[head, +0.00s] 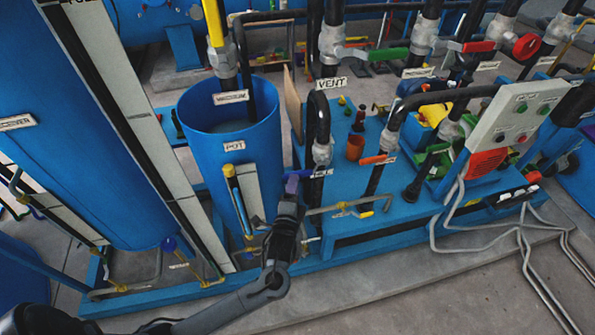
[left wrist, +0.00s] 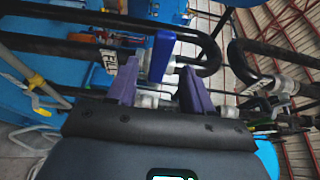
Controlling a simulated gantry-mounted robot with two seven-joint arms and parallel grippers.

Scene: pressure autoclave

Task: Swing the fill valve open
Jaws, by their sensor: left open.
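The fill valve has a blue lever (left wrist: 162,55), seen in the left wrist view next to a FILL label (left wrist: 108,60). In the head view the FILL label (head: 322,172) sits by a black pipe right of the blue pot (head: 262,150), and my gripper largely hides the lever. My left gripper (head: 293,184) is at the valve. In the left wrist view its two purple fingers (left wrist: 160,78) stand apart, with the lever showing between and just beyond their tips. I cannot tell if they touch it. My right gripper is in neither view.
A black vent pipe (head: 318,115) rises just right of my gripper. An orange-handled valve (head: 376,160) and a pipe with a yellow handle (head: 366,214) lie further right. A control panel (head: 515,110) stands at the right.

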